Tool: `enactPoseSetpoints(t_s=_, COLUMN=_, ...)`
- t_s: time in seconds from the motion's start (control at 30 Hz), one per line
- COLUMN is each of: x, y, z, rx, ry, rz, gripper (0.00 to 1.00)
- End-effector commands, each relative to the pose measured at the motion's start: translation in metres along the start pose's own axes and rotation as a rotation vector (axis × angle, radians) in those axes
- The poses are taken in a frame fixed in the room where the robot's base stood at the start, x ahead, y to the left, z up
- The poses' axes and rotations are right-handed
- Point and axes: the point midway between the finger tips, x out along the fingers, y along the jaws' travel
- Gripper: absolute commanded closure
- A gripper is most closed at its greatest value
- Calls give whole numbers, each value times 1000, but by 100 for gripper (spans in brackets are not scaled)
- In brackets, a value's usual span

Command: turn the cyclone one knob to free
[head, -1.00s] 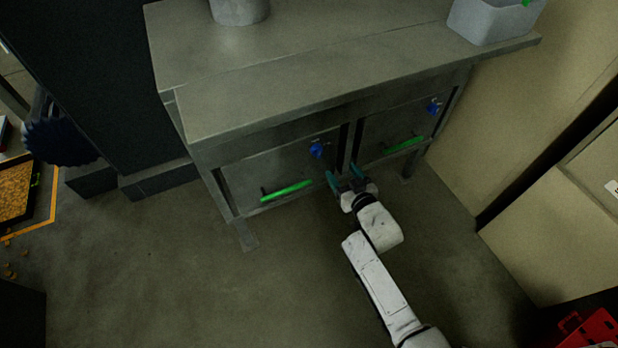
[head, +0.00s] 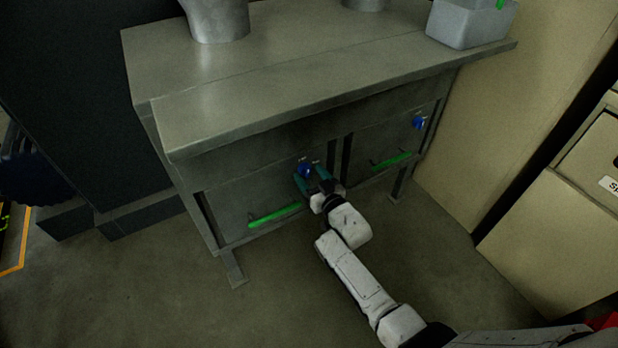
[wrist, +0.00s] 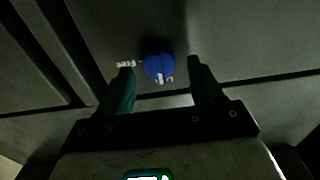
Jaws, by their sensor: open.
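A blue round knob (head: 305,169) sits on the front of the left cabinet door, near its upper right corner. In the wrist view the blue knob (wrist: 158,67) has a pale pointer mark pointing down in the picture, near a small label at its lower right. Another white label, which seems to read "free", is to its left. My gripper (head: 313,184) is just at the knob in the head view. In the wrist view my gripper (wrist: 160,75) is open, its two teal fingers on either side of the knob, with gaps on both sides. I cannot tell whether they touch it.
A green handle (head: 274,215) lies below the knob on the same door. The right door has a second blue knob (head: 418,122) and a green handle (head: 392,159). The metal worktop (head: 330,85) overhangs above. A grey bin (head: 470,25) stands on it. The floor in front is open.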

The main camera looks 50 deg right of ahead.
Motion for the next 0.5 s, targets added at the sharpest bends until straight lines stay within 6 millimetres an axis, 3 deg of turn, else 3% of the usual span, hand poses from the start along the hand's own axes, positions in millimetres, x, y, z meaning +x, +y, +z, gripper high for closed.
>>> enactPoseSetpoints(t_s=0.13, x=10, y=0, z=1, rx=0, ry=-2, rz=-1, gripper=34)
enactPoseSetpoints(t_s=0.43, x=12, y=0, z=0, rx=0, ry=-2, rz=0, gripper=34)
enactPoseSetpoints(t_s=0.5, x=12, y=0, z=0, rx=0, ry=-2, rz=0, gripper=39)
